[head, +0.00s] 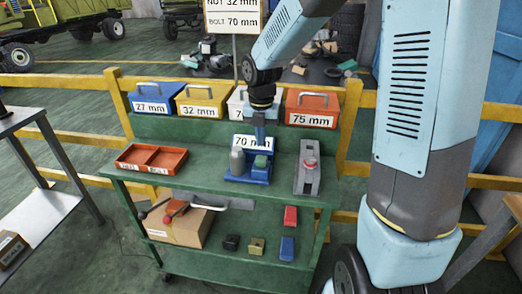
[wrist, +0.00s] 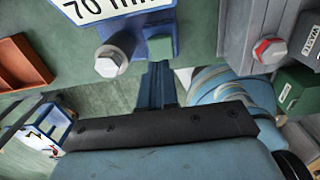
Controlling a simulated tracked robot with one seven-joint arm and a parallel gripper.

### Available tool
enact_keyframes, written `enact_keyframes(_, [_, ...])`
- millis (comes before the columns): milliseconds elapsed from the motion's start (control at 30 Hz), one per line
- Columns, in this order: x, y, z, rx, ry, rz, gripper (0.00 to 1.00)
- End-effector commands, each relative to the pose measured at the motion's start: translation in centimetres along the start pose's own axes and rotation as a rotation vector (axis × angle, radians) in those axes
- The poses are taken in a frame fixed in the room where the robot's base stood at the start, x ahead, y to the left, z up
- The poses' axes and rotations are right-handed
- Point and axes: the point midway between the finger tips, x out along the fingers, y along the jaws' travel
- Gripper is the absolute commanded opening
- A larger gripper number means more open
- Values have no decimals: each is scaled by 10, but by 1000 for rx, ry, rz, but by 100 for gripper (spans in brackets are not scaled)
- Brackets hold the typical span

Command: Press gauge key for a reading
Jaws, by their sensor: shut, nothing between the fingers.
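The blue gauge (head: 246,176) stands on the green cart top, and its white display (head: 252,143) reads 70 mm. A grey bolt (head: 237,161) stands upright on the gauge's left side; its hex head (wrist: 109,61) shows in the wrist view. The green key (head: 260,162) is on the gauge's right side and also shows in the wrist view (wrist: 160,47). My gripper (head: 260,146) is shut and empty, pointing down over the key. In the wrist view its fingertips (wrist: 157,66) are right by the key; I cannot tell whether they touch it.
A grey block with a red-topped piece (head: 309,165) stands right of the gauge. An orange tray (head: 150,158) lies left. Labelled boxes, including a blue one (head: 155,98) and a red one (head: 312,109), line the back. A sign (head: 234,15) reads bolt 70 mm.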

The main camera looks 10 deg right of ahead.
Motion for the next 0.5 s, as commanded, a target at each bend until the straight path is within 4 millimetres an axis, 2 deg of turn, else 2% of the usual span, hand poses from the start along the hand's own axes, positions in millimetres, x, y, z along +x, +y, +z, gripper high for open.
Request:
enact_keyframes(33, [-12, 1, 2, 1, -6, 2, 0])
enact_keyframes(200, [-43, 2, 2, 0, -6, 2, 0])
enact_keyframes(333, [-61, 2, 2, -2, -5, 2, 0])
enact_keyframes(500, [-73, 3, 1, -3, -4, 1, 0])
